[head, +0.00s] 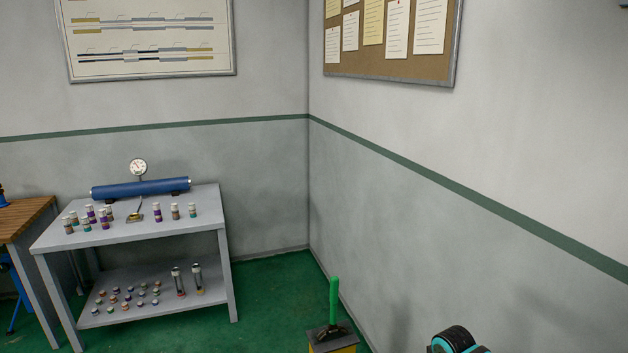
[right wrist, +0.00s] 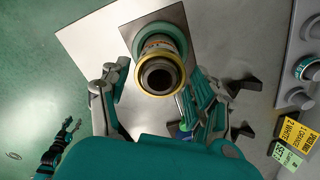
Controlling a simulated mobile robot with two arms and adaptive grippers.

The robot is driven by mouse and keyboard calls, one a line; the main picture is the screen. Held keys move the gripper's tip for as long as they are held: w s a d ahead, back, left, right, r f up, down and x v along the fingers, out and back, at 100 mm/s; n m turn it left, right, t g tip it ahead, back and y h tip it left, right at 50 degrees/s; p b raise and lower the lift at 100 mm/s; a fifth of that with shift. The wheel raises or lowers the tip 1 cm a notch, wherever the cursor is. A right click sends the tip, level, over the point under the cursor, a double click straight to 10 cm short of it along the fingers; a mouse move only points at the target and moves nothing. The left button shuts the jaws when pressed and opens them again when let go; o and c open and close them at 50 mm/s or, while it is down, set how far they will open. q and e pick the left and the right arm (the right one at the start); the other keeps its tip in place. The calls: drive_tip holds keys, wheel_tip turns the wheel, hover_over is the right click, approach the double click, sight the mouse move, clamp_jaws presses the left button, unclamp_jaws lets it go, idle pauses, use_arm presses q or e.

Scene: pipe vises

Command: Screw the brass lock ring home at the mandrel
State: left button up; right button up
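In the right wrist view a round, hollow mandrel (right wrist: 158,76) points toward the camera, its dark bore facing me. A brass-yellow ring (right wrist: 181,84) encircles it near the front end; how far it is threaded on cannot be told. Behind it is a teal collar (right wrist: 127,52) on a grey plate. My right gripper (right wrist: 150,88) is open, with one finger to the left of the mandrel and one to the right. The left finger is apart from the ring; contact on the right is unclear. A small teal and dark gripper, apparently my left (right wrist: 70,129), shows at lower left, away from the mandrel.
In the right wrist view a panel with knobs (right wrist: 306,68) and yellow and green labels (right wrist: 300,133) stands at right. In the head view a grey shelf table (head: 139,237) holds a blue cylinder (head: 140,188), a dial gauge and small jars. Green floor (head: 270,290) is open beside it.

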drive_tip(key=c, duration=0.9)
drive_tip(key=shift+c, duration=0.8)
drive_tip(key=m+p, duration=0.1)
drive_tip(key=m, duration=0.1)
drive_tip(key=m+p, duration=0.1)
drive_tip(key=m, duration=0.1)
drive_tip(key=m+p, duration=0.2)
drive_tip(key=shift+r, duration=0.25)
drive_tip(key=shift+a+f+m, duration=0.1)
drive_tip(key=shift+f+m, duration=0.2)
drive_tip(key=shift+m, duration=0.7)
drive_tip(key=m, duration=0.3)
drive_tip(key=shift+m+b, duration=0.3)
drive_tip(key=shift+m, duration=0.1)
drive_tip(key=m, duration=0.2)
drive_tip(key=shift+m, duration=0.3)
